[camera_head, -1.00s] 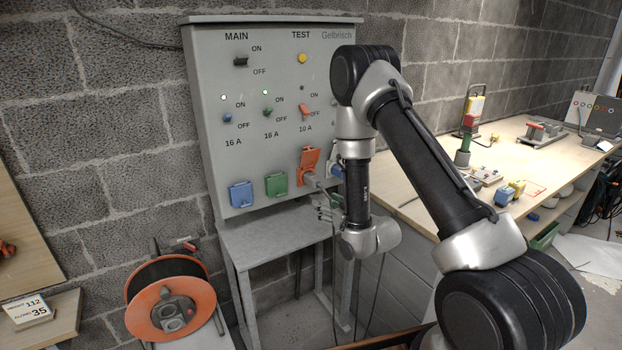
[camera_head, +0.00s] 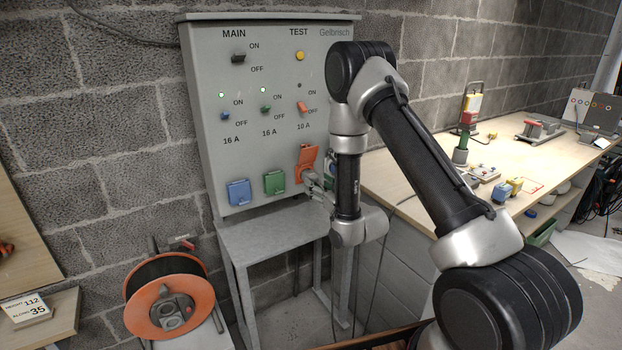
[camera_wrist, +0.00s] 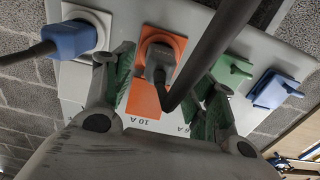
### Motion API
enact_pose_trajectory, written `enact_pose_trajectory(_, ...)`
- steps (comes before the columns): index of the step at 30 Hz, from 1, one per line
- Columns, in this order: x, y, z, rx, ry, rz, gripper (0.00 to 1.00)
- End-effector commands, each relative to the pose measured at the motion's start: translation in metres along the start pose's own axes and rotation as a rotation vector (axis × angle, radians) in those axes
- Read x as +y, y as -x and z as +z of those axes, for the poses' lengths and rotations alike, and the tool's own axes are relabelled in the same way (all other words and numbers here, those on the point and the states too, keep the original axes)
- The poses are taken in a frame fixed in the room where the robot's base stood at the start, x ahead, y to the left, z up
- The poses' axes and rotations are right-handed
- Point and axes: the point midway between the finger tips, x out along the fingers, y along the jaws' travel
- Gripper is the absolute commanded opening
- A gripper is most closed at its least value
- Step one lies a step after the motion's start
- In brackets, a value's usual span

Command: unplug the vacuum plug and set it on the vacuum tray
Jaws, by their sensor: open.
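A dark grey plug (camera_wrist: 157,66) sits in the orange socket (camera_wrist: 174,45), its thick cable running up to the right in the wrist view. The socket's orange lid (camera_head: 307,157) stands open under the 10 A switch. My gripper (camera_wrist: 165,75) is open, with one green-padded finger on each side of the grey plug; I cannot tell whether either touches it. In the head view my gripper (camera_head: 318,186) is at the panel by this socket and mostly hides the plug. A blue plug (camera_wrist: 72,39) with its own cable sits in a neighbouring white socket. I cannot identify a vacuum tray.
The grey panel (camera_head: 215,75) also has closed blue (camera_head: 239,192) and green (camera_head: 274,182) covers. A grey stand (camera_head: 265,232) is below it. An orange cable reel (camera_head: 170,300) stands at left. The workbench (camera_head: 410,170) at right holds several small items.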

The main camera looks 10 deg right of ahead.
Motion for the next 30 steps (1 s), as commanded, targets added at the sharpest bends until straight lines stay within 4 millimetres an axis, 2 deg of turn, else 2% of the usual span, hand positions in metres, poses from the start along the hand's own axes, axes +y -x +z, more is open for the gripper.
enact_pose_trajectory(6,0.000,-0.031,-0.001,0.002,0.000,0.000,0.56)
enact_pose_trajectory(12,0.000,-0.049,0.000,0.001,-0.001,0.000,0.56)
enact_pose_trajectory(30,0.000,-0.054,0.000,0.000,-0.001,0.000,0.56)
